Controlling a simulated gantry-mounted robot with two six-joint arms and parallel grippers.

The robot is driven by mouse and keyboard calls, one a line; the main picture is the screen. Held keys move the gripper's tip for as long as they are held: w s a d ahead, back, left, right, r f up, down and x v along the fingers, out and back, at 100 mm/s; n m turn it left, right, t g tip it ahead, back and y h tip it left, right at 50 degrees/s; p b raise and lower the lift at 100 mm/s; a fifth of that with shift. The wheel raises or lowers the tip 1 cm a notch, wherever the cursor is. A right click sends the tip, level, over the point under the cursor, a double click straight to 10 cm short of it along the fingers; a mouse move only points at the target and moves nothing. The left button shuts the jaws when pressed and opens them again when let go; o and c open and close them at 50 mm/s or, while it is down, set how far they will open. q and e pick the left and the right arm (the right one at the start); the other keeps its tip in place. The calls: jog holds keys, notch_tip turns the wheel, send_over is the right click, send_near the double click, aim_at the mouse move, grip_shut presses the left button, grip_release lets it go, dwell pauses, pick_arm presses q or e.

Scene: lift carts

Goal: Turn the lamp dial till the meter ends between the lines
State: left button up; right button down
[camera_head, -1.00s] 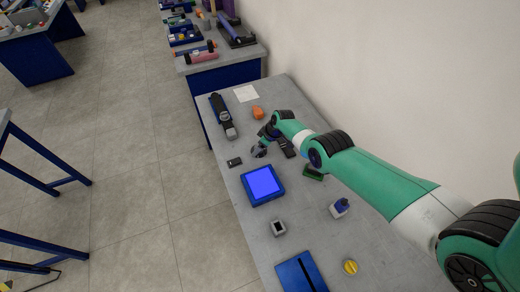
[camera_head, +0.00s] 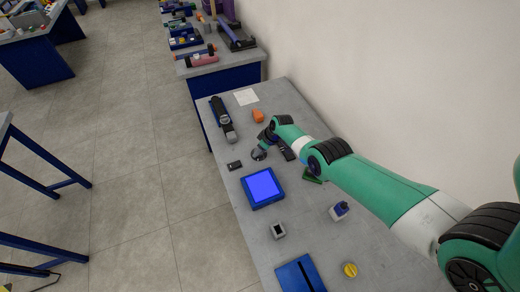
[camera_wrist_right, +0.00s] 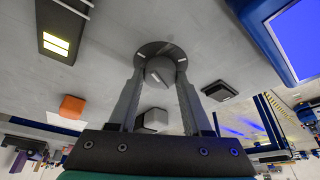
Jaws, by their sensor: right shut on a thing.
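The dial (camera_wrist_right: 174,52) is a dark round disc with a grey knob (camera_wrist_right: 159,71) in the middle, in the right wrist view. My right gripper (camera_wrist_right: 160,75) is shut on this knob, one finger on each side. In the head view my right gripper (camera_head: 261,151) is over the dial, low at the table, and partly hides it. A dark box with a lit yellow window (camera_wrist_right: 56,43), apparently the meter, lies at upper left in the wrist view. Its reading is too small to tell. The lamp (camera_head: 263,187) is a blue-framed panel glowing blue-violet. My left gripper is not in view.
On the grey table (camera_head: 240,205) are a small black box (camera_head: 234,165), an orange block (camera_head: 258,115), a grey-black tool (camera_head: 224,120), a small grey block (camera_head: 278,230), a blue-and-white item (camera_head: 340,210), a yellow knob (camera_head: 350,269) and a blue slotted plate (camera_head: 299,273).

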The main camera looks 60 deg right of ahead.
jog(key=m+h+p, duration=0.1)
jog(key=m, duration=0.1)
jog(key=shift+a+m, duration=0.1)
jog(key=shift+m, duration=0.3)
jog(key=shift+a+m+g+h, duration=0.1)
jog(key=shift+m+g+h, duration=0.55)
jog(key=shift+m, duration=1.35)
jog(key=shift+f, duration=0.1)
jog(key=shift+c, duration=1.7)
grip_release()
jog(key=shift+w, duration=0.1)
